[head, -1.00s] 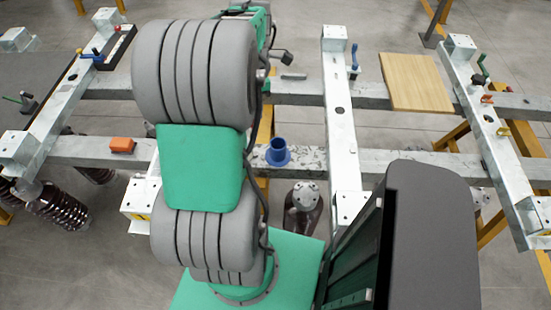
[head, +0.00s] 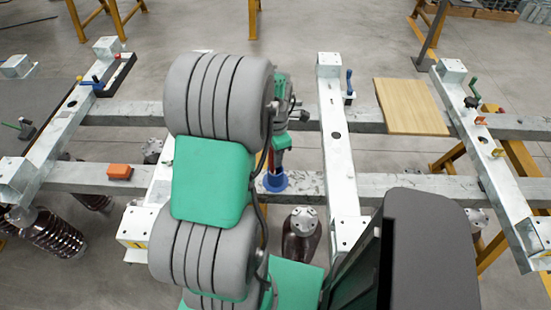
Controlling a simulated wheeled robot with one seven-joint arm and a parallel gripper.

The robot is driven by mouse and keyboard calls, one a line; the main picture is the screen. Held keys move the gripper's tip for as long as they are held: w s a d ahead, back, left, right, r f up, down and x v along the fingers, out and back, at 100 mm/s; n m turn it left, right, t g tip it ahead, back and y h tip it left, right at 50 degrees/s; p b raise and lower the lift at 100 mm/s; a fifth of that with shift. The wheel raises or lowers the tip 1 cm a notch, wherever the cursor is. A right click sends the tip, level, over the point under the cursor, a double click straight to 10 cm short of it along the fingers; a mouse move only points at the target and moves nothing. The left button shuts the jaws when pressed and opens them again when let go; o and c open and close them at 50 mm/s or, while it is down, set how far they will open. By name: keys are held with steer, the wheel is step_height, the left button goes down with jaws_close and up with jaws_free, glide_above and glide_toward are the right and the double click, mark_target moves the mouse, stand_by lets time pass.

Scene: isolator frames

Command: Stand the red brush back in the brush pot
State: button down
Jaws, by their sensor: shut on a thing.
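The blue brush pot (head: 275,183) stands upright on the near galvanised beam, just right of my arm. My gripper (head: 279,163) is at the end of the green wrist, directly over the pot, and looks very close to its rim. It is shut on the red brush (head: 271,161), of which only a thin reddish sliver shows; the arm and wrist hide the rest. I cannot tell whether the brush's lower end is inside the pot or above it.
An orange block (head: 120,171) lies on the near beam at left. A wooden board (head: 411,106) lies on the far beam at right. A white cross-beam (head: 335,140) with a blue-handled clamp (head: 349,85) runs close right of the pot.

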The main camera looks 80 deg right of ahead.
steer(key=shift+f, duration=0.65)
steer(key=c, duration=1.3)
jaws_free()
steer(key=shift+f, duration=0.25)
step_height(320, 180, up, 8)
steer(key=b, duration=0.2)
steer(key=w+a+r+m+t+h, duration=0.1)
steer(key=w+a+r+m, duration=0.15)
steer(key=w+a, duration=0.65)
steer(key=w+a+r+m, duration=0.1)
steer(key=w+a+r, duration=0.35)
steer(key=w, duration=0.75)
steer(key=w+a+m, duration=0.1)
steer(key=a, duration=0.8)
steer(key=w+a+m+t, duration=0.1)
steer(key=w+a+m, duration=0.1)
steer(key=a, duration=0.7)
steer(key=w+a+m+t+y, duration=0.1)
steer(key=a, duration=0.8)
steer(key=shift+w+a+r, duration=0.25)
steer(key=shift+a+r, duration=0.1)
